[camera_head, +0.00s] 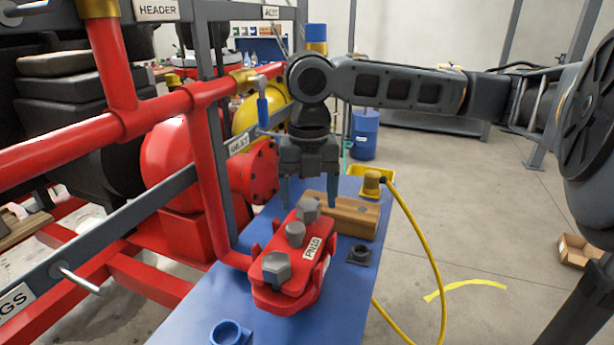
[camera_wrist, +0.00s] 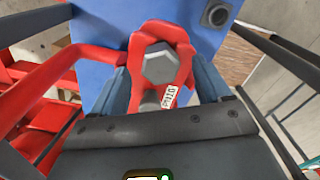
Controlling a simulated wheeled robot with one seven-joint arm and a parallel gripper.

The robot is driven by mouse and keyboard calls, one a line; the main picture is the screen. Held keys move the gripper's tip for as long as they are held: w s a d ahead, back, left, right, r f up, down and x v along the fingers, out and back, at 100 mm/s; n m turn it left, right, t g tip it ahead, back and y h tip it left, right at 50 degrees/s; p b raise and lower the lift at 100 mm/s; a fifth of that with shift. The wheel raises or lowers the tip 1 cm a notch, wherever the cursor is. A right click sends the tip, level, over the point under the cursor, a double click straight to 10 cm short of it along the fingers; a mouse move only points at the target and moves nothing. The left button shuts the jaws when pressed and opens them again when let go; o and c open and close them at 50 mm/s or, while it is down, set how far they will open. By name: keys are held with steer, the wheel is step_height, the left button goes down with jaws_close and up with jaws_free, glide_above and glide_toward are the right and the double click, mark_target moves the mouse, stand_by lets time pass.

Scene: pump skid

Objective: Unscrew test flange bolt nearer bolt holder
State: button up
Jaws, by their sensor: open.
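The red test flange (camera_head: 292,285), labelled PN10, lies on the blue bench. Grey hex bolts stand at its far end (camera_head: 309,208) and near end (camera_head: 276,268), with a round grey stub (camera_head: 295,234) between them. My gripper (camera_head: 309,200) points down, open and empty. In the head view its fingers flank the far bolt; the exact height and depth gap is unclear. The wrist view shows one large bolt head (camera_wrist: 158,65) ahead between the open fingers, with part of another grey piece (camera_wrist: 150,100) below it. Which object is the bolt holder is unclear.
A wooden block (camera_head: 352,218) lies right of the flange, near a dark square socket (camera_head: 359,253). A blue cup (camera_head: 230,332) stands at the front. Red pipes (camera_head: 205,165) and a grey rail (camera_head: 150,205) run along the left. A yellow hose (camera_head: 430,240) hangs right.

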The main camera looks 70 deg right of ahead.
steer(key=shift+f, duration=1.3)
steer(key=shift+c, duration=0.2)
steer(key=c, duration=1.1)
steer(key=n+b, duration=0.1)
steer(key=n, duration=0.9)
steer(key=shift+n+b, duration=0.3)
steer(key=shift+n, duration=0.1)
steer(key=n, duration=0.4)
steer(key=shift+a, duration=0.1)
steer(key=o, duration=1.1)
steer(key=shift+r, duration=0.15)
steer(key=shift+r, duration=3.75)
